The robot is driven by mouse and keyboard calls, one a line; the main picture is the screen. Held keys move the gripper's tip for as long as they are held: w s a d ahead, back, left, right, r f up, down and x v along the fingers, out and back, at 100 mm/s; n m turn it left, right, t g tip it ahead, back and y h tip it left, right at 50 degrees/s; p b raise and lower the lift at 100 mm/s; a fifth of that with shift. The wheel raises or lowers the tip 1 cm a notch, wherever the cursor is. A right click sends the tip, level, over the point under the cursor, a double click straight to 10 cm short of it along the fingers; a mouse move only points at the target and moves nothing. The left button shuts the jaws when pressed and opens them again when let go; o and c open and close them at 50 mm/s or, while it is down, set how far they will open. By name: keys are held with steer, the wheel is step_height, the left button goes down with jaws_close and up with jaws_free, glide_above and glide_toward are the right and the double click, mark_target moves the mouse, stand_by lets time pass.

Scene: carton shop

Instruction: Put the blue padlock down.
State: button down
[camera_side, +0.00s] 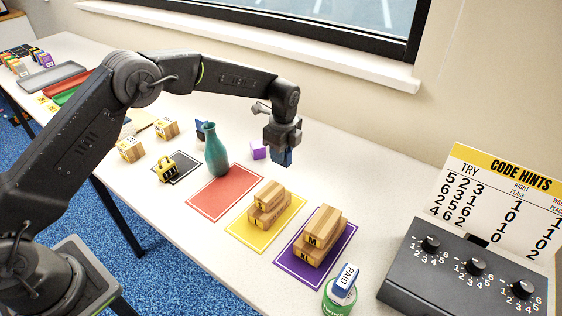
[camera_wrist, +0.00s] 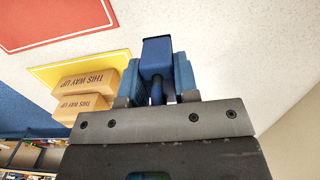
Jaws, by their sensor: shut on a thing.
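My gripper (camera_side: 282,150) hangs over the back part of the white table, to the right of the teal vase. It is shut on the blue padlock (camera_side: 286,158), whose lower part shows beneath the fingers. In the wrist view the padlock (camera_wrist: 157,54) sits between the two blue finger pads of my gripper (camera_wrist: 158,80), its dark shackle pointing toward the palm. The padlock appears to be above the table; the exact gap is hard to tell.
The teal vase (camera_side: 216,152) stands by the red mat (camera_side: 225,195), with a purple cube (camera_side: 258,151) near it. A yellow padlock (camera_side: 166,172) is left of the vase. Bare table lies right of my gripper.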

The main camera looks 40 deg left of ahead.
steer(key=shift+f, duration=1.7)
steer(key=shift+f, duration=0.1)
steer(key=c, duration=0.9)
jaws_free()
steer(key=shift+o, duration=0.2)
steer(key=r, duration=1.2)
steer(key=shift+d+r, duration=0.15)
steer(key=shift+d, duration=0.2)
